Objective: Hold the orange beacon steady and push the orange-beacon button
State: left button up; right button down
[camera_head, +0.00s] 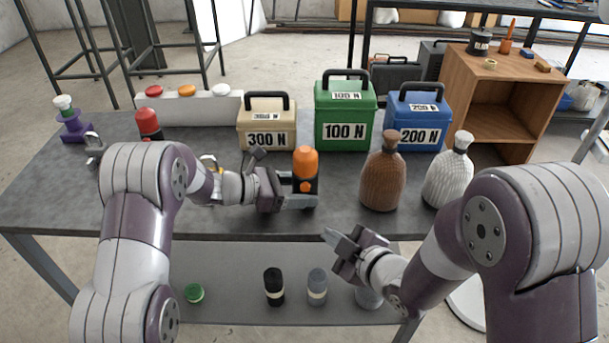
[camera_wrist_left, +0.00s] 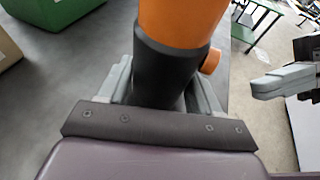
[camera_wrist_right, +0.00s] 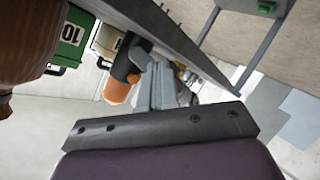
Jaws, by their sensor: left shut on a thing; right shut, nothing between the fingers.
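The orange beacon (camera_head: 306,162) has an orange top and a black body, and stands upright over the table's front area. My left gripper (camera_head: 300,201) is shut on its black body (camera_wrist_left: 165,75), one finger on each side in the left wrist view. A small round orange button (camera_wrist_left: 211,61) sticks out of the body's side; it also shows in the head view (camera_head: 305,187). My right gripper (camera_head: 332,238) is shut and empty, lower and nearer than the beacon, apart from it. The beacon's orange top (camera_wrist_right: 117,91) shows beside the right fingers (camera_wrist_right: 165,80) in the right wrist view.
Brown (camera_head: 383,180) and white (camera_head: 449,172) bottles stand right of the beacon. Beige (camera_head: 266,137), green (camera_head: 344,131) and blue (camera_head: 418,130) weight boxes stand behind. A white panel (camera_head: 205,110) with red, orange and white domes and a red beacon (camera_head: 148,123) are left.

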aim_at(305, 187)
jog(key=s+a+r+n+y, duration=0.2)
jog(key=a+r+n+y, duration=0.2)
jog(key=a+y, duration=0.1)
jog(key=shift+t, duration=0.3)
jog(key=w, duration=0.8)
jog(key=shift+w+d+f, duration=0.1)
jog(key=shift+w+d, duration=0.05)
jog(key=shift+d, duration=0.05)
dwell(1.1)
